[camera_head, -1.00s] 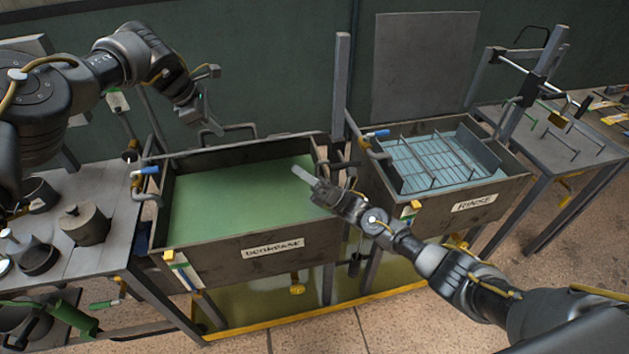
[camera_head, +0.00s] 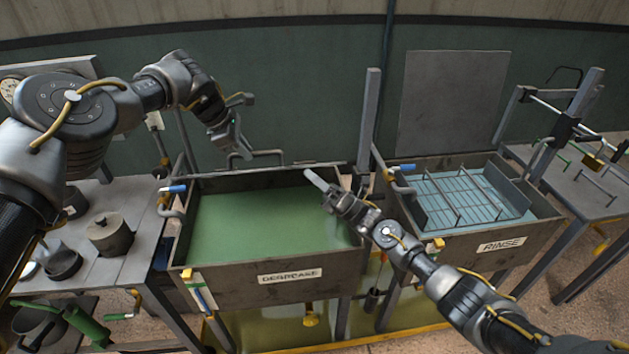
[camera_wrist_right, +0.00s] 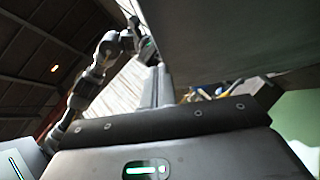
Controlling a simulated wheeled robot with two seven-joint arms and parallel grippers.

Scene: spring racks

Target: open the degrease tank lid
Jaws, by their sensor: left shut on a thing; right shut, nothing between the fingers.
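The degrease tank (camera_head: 215,285) is a dark metal box with a white label, and its green contents (camera_head: 265,225) show from above with no lid across them. A thin grey bar handle (camera_head: 268,153) stands at its back edge. My left gripper (camera_head: 233,147) reaches down behind the back left of the tank and is shut on the left end of this bar, as far as the small view shows. A lid panel on this tank cannot be made out. My right gripper (camera_head: 318,182) is shut and empty above the tank's right side; its body fills the bottom of the right wrist view.
The rinse tank (camera_head: 470,250) stands to the right with a wire rack (camera_head: 465,197) in it and an upright grey panel (camera_head: 450,105) behind. A grey post (camera_head: 368,125) rises between the tanks. A bench (camera_head: 115,265) with pots is at the left.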

